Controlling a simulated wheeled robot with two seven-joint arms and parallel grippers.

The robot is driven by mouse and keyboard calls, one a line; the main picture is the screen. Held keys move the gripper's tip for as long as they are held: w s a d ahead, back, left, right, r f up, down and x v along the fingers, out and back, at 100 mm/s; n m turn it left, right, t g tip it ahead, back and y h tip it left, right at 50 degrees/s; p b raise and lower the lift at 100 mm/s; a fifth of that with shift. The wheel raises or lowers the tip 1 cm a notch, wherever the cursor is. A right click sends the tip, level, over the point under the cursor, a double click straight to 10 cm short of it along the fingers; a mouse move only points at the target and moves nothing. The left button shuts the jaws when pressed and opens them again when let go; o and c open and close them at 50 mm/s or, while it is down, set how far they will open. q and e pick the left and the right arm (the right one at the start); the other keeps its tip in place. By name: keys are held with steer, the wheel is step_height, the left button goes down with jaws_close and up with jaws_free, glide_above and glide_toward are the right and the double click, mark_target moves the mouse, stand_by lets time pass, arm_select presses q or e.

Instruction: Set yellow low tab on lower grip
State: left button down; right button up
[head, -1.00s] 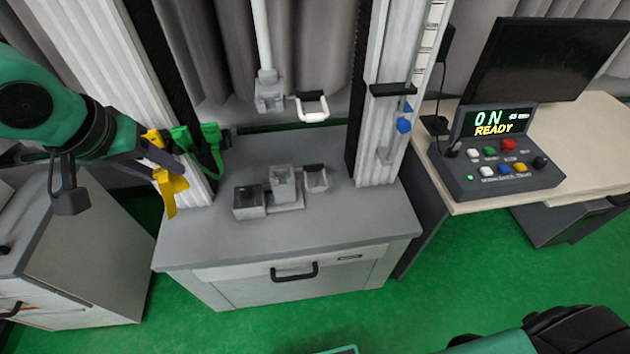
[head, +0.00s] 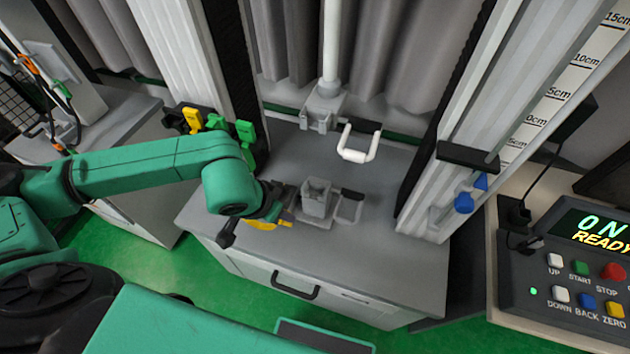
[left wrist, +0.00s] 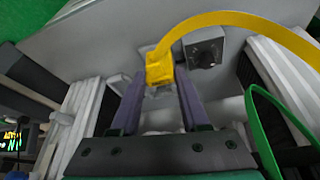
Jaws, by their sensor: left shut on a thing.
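My left gripper (head: 284,208) is low over the cabinet top, just left of the lower grip (head: 316,198), a grey block with an upright slotted part. In the left wrist view, my left gripper (left wrist: 162,78) has its two purple fingers shut on the yellow low tab (left wrist: 159,68). A yellow strap (left wrist: 235,19) arcs from the tab to the right. In the head view only a bit of yellow (head: 262,224) shows beneath the gripper; the arm hides the rest. I cannot tell whether the tab touches the lower grip. My right gripper is out of view.
The upper grip (head: 322,105) hangs above on a white rod, with a white U-shaped handle (head: 356,147) beside it. A holder at left carries yellow (head: 190,120) and green (head: 245,131) pieces. A scaled column and control box (head: 565,280) stand at right.

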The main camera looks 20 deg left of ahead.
arm_select(q)
steer(key=w+d+f+p, duration=0.1)
steer(key=w+p, duration=0.1)
steer(key=w, duration=0.2)
steer(key=w+d+p, duration=0.1)
steer(key=w, duration=0.3)
steer(key=w+d+f+p, duration=0.1)
steer(key=w+d+p, duration=0.1)
steer(key=w, duration=0.2)
steer(key=shift+w+d+f+p, duration=0.1)
steer(key=shift+w+f+p, duration=0.1)
steer(key=shift+f+p, duration=0.15)
steer(key=shift+f, duration=0.4)
steer(key=shift+f+b, duration=0.25)
steer(key=shift+b, duration=0.1)
steer(key=shift+c, duration=2)
jaws_free()
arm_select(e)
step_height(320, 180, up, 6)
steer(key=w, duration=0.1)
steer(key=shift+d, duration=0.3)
